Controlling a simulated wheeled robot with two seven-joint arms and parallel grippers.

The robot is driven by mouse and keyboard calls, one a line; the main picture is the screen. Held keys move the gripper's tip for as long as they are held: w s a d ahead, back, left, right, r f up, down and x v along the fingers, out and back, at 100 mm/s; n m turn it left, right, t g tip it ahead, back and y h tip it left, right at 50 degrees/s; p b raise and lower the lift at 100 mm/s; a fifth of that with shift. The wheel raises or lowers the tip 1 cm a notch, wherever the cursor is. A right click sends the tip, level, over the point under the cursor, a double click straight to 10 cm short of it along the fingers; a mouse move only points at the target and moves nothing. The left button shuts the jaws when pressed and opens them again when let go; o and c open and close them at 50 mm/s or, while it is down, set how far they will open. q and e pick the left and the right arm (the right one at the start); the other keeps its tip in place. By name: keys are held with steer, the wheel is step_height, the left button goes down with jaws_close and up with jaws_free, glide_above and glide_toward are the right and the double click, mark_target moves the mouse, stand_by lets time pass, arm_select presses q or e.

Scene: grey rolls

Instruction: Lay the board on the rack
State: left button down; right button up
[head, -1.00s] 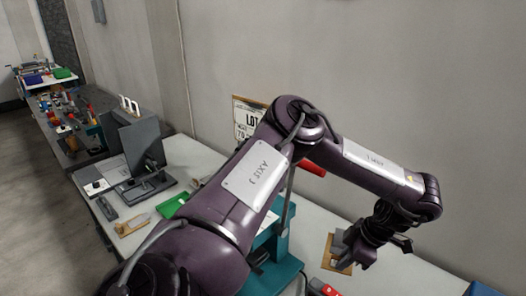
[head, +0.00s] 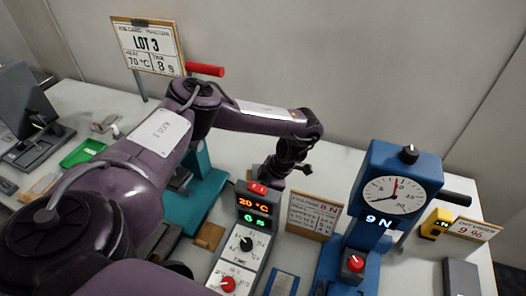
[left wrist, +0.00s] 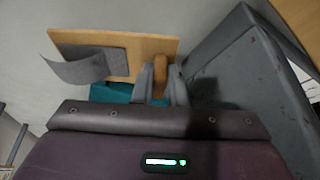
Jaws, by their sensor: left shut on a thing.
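My left gripper (head: 282,180) is beyond the control box in the head view, its fingertips mostly hidden. In the left wrist view the left gripper (left wrist: 160,82) is shut on the tan handle of the wooden board (left wrist: 155,47). A grey strip (left wrist: 85,66) lies on the board and its free end curls past the board's edge. The board is not clearly seen in the head view. I cannot pick out the rack with certainty. My right gripper is not in view.
The control box (head: 245,245) and blue dial gauge (head: 395,195) stand on the pale bench, with a teal press (head: 202,190) to the left. A card (head: 312,214) stands between box and gauge. In the wrist view, a dark grey panel (left wrist: 235,70) rises close beside the gripper.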

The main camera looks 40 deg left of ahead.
arm_select(q)
step_height(320, 180, down, 4)
steer(key=shift+f+b, duration=0.15)
steer(key=shift+b, duration=0.5)
steer(key=shift+f, duration=0.3)
steer(key=shift+f, duration=0.1)
steer(key=shift+f+b, duration=0.15)
steer(key=shift+b, duration=0.15)
steer(key=c, duration=1.5)
jaws_free()
steer(key=shift+o, duration=0.2)
